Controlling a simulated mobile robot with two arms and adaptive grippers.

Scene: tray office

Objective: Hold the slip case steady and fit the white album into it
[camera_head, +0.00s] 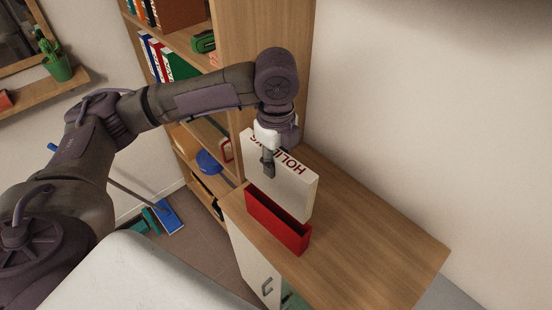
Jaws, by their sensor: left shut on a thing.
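The white album (297,183) has red lettering on its face, which looks upside down. My left gripper (268,163) is shut on its upper part from above and holds it upright. The red slip case (278,223) stands on the wooden cabinet top with its dark opening facing up. The album is above and just behind the case's opening in the picture. I cannot tell whether its lower edge is inside the case or behind it. My right gripper is not in view.
The wooden cabinet top (375,250) is clear to the right of the case. A wooden shelf unit (262,30) with binders (180,66) stands behind it. A wall closes the right side.

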